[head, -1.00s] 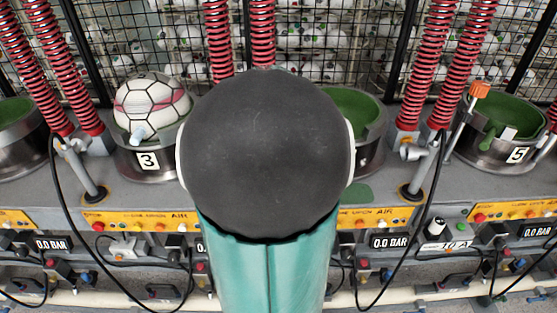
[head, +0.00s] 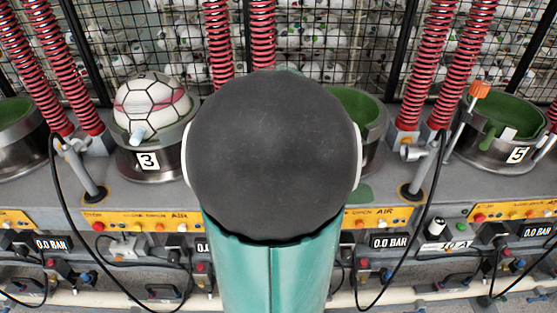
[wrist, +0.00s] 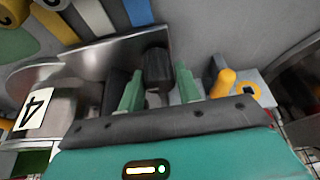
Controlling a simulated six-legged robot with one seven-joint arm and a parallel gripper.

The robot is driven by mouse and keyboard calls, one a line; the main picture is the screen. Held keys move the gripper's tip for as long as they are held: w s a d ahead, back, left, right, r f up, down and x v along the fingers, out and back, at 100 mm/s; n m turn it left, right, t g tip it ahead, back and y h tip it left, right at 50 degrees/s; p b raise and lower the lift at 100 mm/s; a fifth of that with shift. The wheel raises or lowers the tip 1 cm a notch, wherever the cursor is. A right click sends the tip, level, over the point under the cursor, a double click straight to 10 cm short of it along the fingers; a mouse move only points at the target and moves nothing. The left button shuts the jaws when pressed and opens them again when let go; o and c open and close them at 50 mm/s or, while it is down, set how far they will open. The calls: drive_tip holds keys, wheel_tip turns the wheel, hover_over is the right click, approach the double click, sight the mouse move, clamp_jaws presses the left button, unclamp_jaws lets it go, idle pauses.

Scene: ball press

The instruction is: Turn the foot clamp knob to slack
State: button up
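In the wrist view a ribbed black knob (wrist: 157,66) stands at the foot of a shiny metal cup (wrist: 72,70) numbered 4; I take it for the foot clamp knob. My gripper (wrist: 159,82) has its two green fingers apart, one on each side of the knob. Narrow gaps seem to show between fingers and knob, so I see no firm grip. The knob's lower part is hidden between the fingers. In the head view my own arm hides the knob and gripper.
A yellow-tipped lever (wrist: 223,83) stands close to the right of the fingers. In the head view a ball (head: 150,103) sits on station 3, and station 5's cup (head: 492,150) is at right. Black hoses and red coils flank the stations.

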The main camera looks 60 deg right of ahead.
drive_tip(key=shift+o, duration=1.3)
drive_tip(key=v, duration=1.3)
drive_tip(key=shift+r, duration=0.35)
drive_tip(key=shift+a, duration=0.15)
